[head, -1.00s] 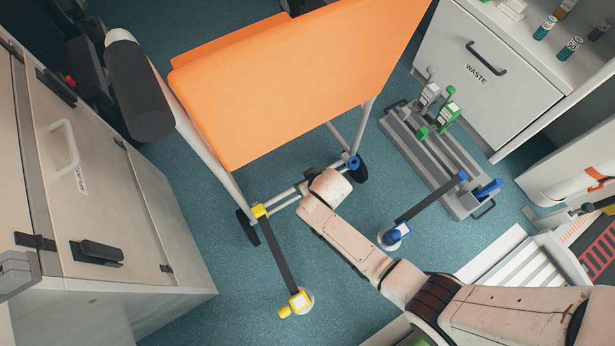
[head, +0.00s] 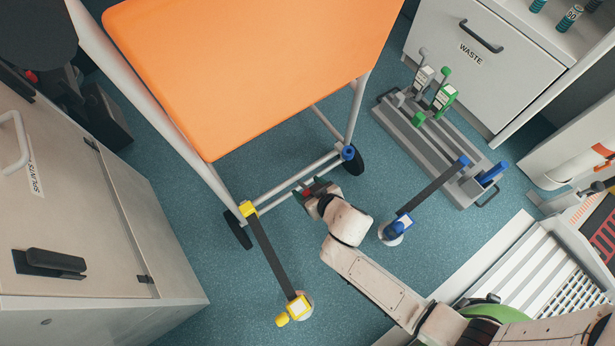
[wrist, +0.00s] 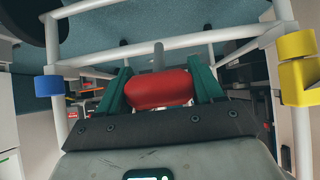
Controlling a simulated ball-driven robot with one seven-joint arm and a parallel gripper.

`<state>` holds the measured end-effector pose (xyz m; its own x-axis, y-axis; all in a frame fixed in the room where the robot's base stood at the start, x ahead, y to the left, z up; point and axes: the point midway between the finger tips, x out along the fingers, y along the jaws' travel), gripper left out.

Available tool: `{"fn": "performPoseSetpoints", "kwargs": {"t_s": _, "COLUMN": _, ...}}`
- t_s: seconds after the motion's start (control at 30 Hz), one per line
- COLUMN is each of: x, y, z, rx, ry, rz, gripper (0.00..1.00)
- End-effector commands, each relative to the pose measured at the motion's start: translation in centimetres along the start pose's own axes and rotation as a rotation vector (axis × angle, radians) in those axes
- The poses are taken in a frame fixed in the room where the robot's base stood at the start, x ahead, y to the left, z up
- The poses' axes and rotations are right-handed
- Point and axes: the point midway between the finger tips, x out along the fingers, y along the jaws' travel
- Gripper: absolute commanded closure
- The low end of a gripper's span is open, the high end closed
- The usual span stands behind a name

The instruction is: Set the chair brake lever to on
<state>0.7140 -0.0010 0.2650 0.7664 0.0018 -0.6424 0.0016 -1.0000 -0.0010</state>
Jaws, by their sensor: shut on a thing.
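The orange-seated chair (head: 250,70) stands on white tube legs in the upper middle of the head view. Its brake lever (wrist: 158,90) has a fat red grip on a grey stem, seen in the wrist view. My gripper (wrist: 160,78) has its green fingers on both sides of this red grip and is shut on it. In the head view my gripper (head: 314,190) is low beside the chair's bottom tubes, with a little red showing between its fingers. The lever's pivot and any on or off marks cannot be made out.
A yellow-ended strap (head: 272,255) and a blue-ended strap (head: 432,188) run from floor anchors on either side of my arm. A grey lever rack (head: 440,150) stands right, before the waste cabinet (head: 470,50). A splints cabinet (head: 100,220) is left.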

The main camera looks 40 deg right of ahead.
Motion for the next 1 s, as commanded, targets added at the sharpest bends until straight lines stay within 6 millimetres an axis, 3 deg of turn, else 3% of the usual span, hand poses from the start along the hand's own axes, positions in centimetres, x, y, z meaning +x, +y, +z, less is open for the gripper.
{"fn": "performPoseSetpoints", "kwargs": {"t_s": 0.03, "x": -0.08, "y": 0.09, "z": 0.86, "rx": 0.001, "ry": -0.015, "rz": 0.003, "gripper": 0.89}}
{"fn": "performPoseSetpoints", "kwargs": {"t_s": 0.63, "x": -0.14, "y": 0.15, "z": 1.21, "rx": 0.001, "ry": -0.019, "rz": 0.004, "gripper": 0.89}}
{"fn": "performPoseSetpoints", "kwargs": {"t_s": 0.67, "x": -0.14, "y": 0.15, "z": 1.21, "rx": 0.001, "ry": -0.019, "rz": 0.004, "gripper": 0.32}}
{"fn": "performPoseSetpoints", "kwargs": {"t_s": 0.87, "x": -0.09, "y": 0.11, "z": 0.9, "rx": 0.0, "ry": -0.013, "rz": 0.003, "gripper": 0.13}}
{"fn": "performPoseSetpoints", "kwargs": {"t_s": 1.0, "x": -0.07, "y": 0.08, "z": 0.75, "rx": 0.0, "ry": -0.01, "rz": 0.002, "gripper": 0.13}}
